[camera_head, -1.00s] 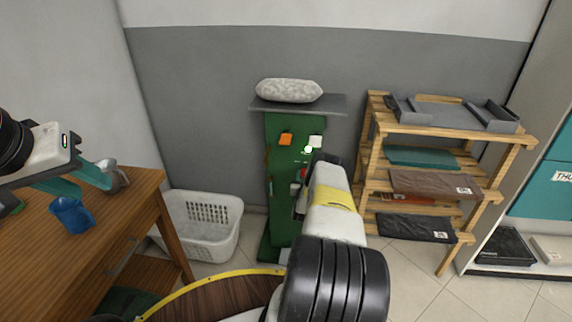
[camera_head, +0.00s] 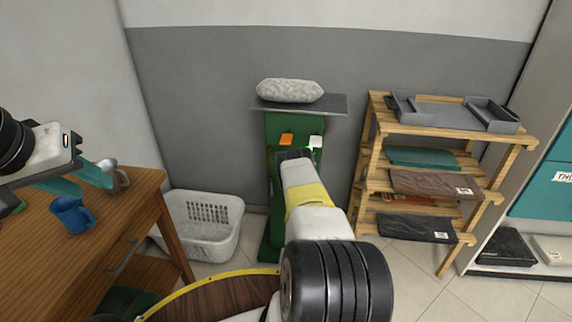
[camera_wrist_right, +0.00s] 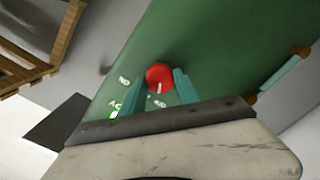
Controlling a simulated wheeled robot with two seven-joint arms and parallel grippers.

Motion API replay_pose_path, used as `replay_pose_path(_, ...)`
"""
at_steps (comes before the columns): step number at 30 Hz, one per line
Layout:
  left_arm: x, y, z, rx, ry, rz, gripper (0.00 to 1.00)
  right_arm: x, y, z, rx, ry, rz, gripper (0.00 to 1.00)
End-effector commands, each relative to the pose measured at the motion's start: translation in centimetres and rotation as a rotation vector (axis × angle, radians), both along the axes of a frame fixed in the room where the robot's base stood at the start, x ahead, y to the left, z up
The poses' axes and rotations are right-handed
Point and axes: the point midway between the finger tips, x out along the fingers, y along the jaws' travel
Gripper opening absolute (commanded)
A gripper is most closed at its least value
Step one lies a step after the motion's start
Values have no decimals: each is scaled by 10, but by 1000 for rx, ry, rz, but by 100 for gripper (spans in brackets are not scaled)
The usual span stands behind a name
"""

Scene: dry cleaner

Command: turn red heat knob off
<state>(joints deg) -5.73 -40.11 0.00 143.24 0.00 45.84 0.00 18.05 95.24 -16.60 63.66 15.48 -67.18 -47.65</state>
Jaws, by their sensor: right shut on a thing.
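The red heat knob (camera_wrist_right: 159,75) shows in the right wrist view on the green panel (camera_wrist_right: 215,50), with pale dial marks beside it and a light line on its face. My right gripper (camera_wrist_right: 158,88) has its two teal fingers on either side of the knob and is shut on it. In the head view my right arm hides the knob and the fingers, in front of the green stand (camera_head: 282,225). My left gripper (camera_head: 93,187) is open and empty at the left, above the wooden table.
An orange switch (camera_head: 286,139) and a white switch (camera_head: 316,141) sit on the stand's upper front. A blue mug (camera_head: 70,214) stands on the wooden table (camera_head: 125,205). A white basket (camera_head: 205,240) is left of the stand, a wooden rack (camera_head: 480,215) right of it.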

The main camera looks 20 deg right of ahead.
Motion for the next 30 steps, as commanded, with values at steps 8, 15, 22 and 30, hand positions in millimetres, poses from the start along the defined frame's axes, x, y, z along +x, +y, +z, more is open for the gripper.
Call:
replay_pose_path(8,0,0,0,0,0,0,36,1,2,-1,-135,83,3,0)
replay_pose_path(15,0,0,0,0,0,0,36,1,2,-1,-189,117,1,0)
replay_pose_path(22,0,0,0,0,0,0,36,1,2,-1,-203,125,1,0)
replay_pose_path(30,0,0,0,0,0,0,36,0,2,-1,-202,126,2,0)
